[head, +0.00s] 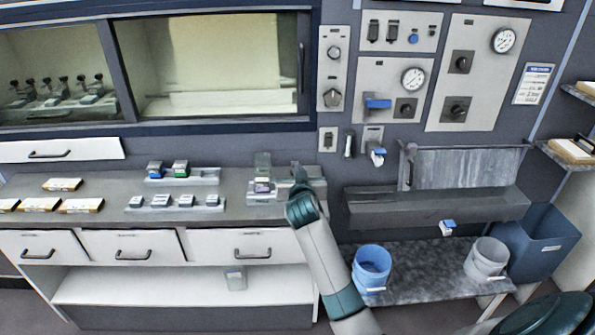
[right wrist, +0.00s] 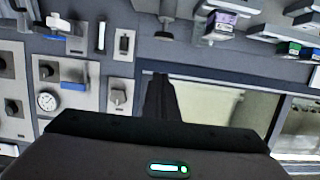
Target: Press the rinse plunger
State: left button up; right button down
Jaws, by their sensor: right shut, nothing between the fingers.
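No part is readably marked as the rinse plunger. Next to a block with a purple label (head: 263,186) on the bench fixture (head: 262,197), the wrist view shows a grey post with a round disc (right wrist: 166,22); I cannot tell whether it is the plunger. The purple block also shows in the right wrist view (right wrist: 219,22). My right gripper (head: 298,178) is shut and empty at the right end of this fixture and hides part of it. Its dark fingers (right wrist: 159,95) are together in the wrist view. My left gripper is not in view.
A rack of small blocks (head: 175,202) and several cartons (head: 82,206) lie on the bench to the left. A trough (head: 430,207) is at right, above a blue bucket (head: 372,267) and a grey bucket (head: 487,260). A blue-handled valve (head: 377,103) sticks out of the wall panel.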

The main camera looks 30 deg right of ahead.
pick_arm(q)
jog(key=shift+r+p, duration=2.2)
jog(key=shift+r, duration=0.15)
pick_arm(e)
jog(key=w+d+f, duration=0.4)
jog(key=w+f, duration=0.2)
jog(key=w, duration=0.1)
jog(key=shift+w, duration=0.25)
jog(key=shift+d+f, duration=0.1)
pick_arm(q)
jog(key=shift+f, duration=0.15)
